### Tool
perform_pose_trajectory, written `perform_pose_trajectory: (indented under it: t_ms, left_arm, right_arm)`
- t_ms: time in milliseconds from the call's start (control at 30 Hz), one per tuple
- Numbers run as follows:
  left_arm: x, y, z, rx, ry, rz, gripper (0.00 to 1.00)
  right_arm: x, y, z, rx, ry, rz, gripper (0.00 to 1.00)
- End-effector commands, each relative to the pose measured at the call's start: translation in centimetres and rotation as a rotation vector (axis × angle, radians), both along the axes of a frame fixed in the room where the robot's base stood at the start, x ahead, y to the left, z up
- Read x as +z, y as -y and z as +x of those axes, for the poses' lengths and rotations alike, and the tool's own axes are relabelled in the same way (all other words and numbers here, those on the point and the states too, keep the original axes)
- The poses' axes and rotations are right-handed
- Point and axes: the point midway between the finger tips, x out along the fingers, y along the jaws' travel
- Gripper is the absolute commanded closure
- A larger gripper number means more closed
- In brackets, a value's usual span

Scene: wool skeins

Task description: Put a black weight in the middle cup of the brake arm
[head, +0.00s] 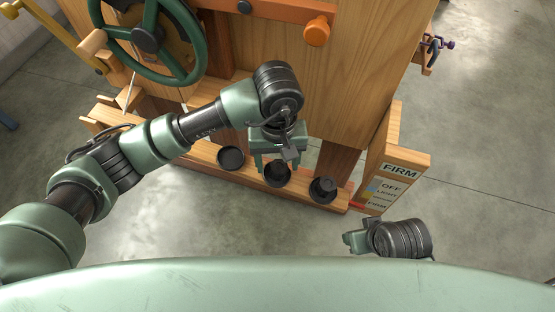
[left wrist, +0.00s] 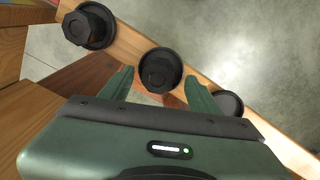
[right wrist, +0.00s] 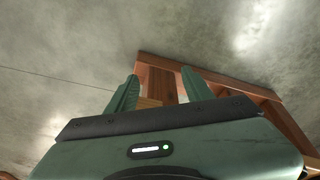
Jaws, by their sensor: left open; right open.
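The brake arm (head: 250,178) is a long wooden bar low on the machine, with three dark cups in a row. A black weight (head: 323,187) sits in the right cup. Another black weight (left wrist: 160,70) sits in the middle cup (head: 277,178). The left cup (head: 230,158) looks empty; in the left wrist view it is partly hidden by a finger (left wrist: 228,102). My left gripper (head: 278,162) is open above the middle cup, its fingers on either side of that weight. My right gripper (head: 348,239) is open and empty, low at the right, apart from the bar.
A post with a FIRM/OFF scale (head: 385,187) stands at the bar's right end. A green handwheel (head: 148,38) is at the upper left, and an orange beam with a knob (head: 316,32) is above. Concrete floor (head: 480,160) is clear at the right.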

Motion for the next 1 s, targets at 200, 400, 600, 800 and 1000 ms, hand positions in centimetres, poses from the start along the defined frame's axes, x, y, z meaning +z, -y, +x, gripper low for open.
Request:
perform_pose_trajectory:
  t_ms: [200,400,600,800,1000]
  left_arm:
    - [1.4,0.0,0.1,0.0,0.004,0.0,0.38]
    - [5.0,0.0,0.1,0.0,0.004,-0.001,0.38]
    - [7.4,0.0,0.1,0.0,0.002,0.0,0.38]
    - [7.8,0.0,0.0,0.0,0.0,0.0,0.38]
    - [7.8,0.0,0.0,0.0,0.0,0.0,0.38]
  right_arm:
    - [0.0,-0.1,0.1,-0.001,0.002,0.002,0.48]
    - [-2.3,-0.3,0.2,0.0,-0.017,0.005,0.48]
    - [-3.3,-0.3,0.4,0.001,-0.02,0.003,0.48]
    - [-3.6,-0.3,0.4,0.001,-0.02,0.002,0.48]
    - [-3.5,-0.2,0.4,0.002,-0.02,0.002,0.48]
